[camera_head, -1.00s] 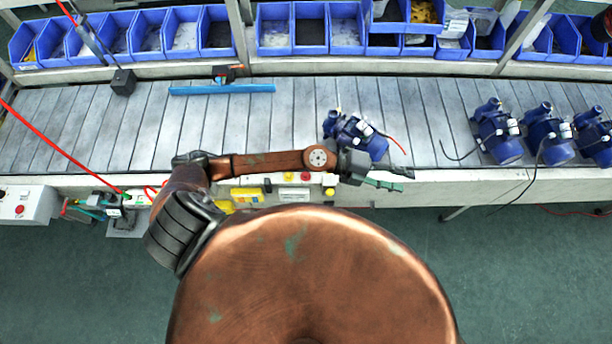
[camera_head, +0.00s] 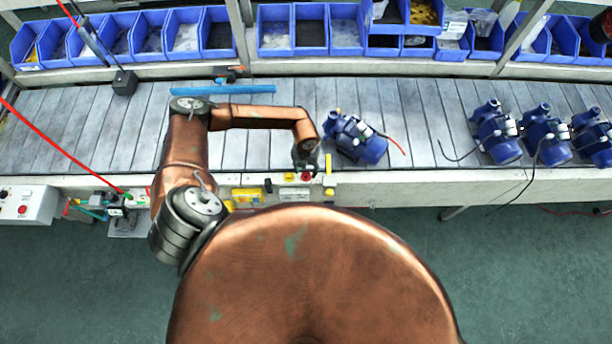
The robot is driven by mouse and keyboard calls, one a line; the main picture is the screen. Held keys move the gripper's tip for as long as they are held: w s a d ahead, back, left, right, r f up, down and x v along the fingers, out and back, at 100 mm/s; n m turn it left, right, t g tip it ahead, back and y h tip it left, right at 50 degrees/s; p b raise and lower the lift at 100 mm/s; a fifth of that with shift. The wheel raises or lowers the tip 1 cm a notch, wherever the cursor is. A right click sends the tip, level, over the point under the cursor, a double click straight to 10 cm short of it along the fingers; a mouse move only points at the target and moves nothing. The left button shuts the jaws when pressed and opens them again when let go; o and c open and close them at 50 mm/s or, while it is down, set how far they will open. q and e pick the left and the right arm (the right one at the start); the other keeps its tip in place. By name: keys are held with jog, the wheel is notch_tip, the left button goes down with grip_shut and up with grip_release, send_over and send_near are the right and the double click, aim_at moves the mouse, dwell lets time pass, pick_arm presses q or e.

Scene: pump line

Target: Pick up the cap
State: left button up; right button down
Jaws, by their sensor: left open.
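I cannot make out a cap for certain in the head view. A blue pump (camera_head: 360,143) with a red cable lies tilted on the grey slatted conveyor (camera_head: 260,150). My left arm reaches in from the left, and my left gripper (camera_head: 314,166) points down at the conveyor's front edge, just left of the pump and apart from it. The gripper is open; I see nothing held in it. Its fingers are small and partly hidden by the wrist. My right gripper is not in view.
Several more blue pumps (camera_head: 496,135) stand at the conveyor's right. Blue bins (camera_head: 330,28) line the back shelf. A blue bar (camera_head: 222,89) lies at the conveyor's back. A control box (camera_head: 27,205) sits at the front left. The conveyor between pumps is clear.

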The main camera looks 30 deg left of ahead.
aim_at(306, 175)
pick_arm(q)
jog(key=shift+f, duration=1.6)
jog(key=shift+c, duration=0.2)
jog(key=shift+d, duration=0.1)
jog(key=c, duration=0.5)
jog(key=shift+r, duration=0.1)
